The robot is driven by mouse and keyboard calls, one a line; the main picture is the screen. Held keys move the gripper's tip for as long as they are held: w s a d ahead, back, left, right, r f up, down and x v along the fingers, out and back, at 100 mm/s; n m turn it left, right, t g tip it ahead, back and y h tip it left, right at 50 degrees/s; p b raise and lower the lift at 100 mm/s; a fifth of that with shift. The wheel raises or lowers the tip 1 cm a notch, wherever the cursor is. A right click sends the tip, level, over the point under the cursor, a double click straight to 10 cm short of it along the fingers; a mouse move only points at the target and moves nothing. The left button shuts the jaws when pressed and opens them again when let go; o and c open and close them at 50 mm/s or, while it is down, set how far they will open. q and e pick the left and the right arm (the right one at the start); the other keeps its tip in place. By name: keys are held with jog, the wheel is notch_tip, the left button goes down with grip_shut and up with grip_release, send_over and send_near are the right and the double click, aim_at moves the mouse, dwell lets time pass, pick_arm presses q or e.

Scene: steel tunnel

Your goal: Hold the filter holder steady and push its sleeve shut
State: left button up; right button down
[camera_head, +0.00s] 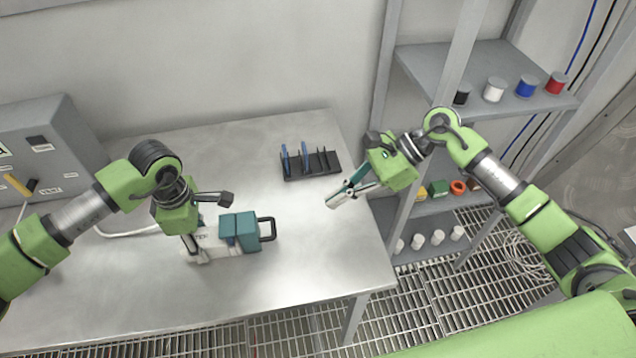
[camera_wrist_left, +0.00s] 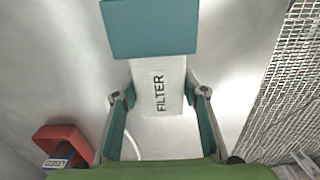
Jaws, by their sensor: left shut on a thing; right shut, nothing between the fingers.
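The filter holder has a white body (camera_head: 208,244), marked FILTER in the left wrist view (camera_wrist_left: 158,88), and lies on the steel table. Its teal sleeve (camera_head: 240,231) sits around the body's right end, with white body showing left of it; it also shows in the left wrist view (camera_wrist_left: 152,28). A black handle (camera_head: 267,229) sticks out on the sleeve's right. My left gripper (camera_wrist_left: 160,98) is shut on the white body, one finger on each side; its arm partly hides the body in the head view. My right gripper (camera_head: 338,199) is shut and empty, right of the handle and apart from it.
A black rack (camera_head: 311,167) with upright blue plates stands behind. A grey cabinet (camera_head: 45,140) is at the left. Shelves (camera_head: 480,75) with spools stand at the right. A red bin (camera_wrist_left: 62,138) shows in the left wrist view. The table between handle and right gripper is clear.

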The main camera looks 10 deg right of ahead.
pick_arm(q)
jog(key=o, duration=1.3)
jog(key=shift+a, duration=0.1)
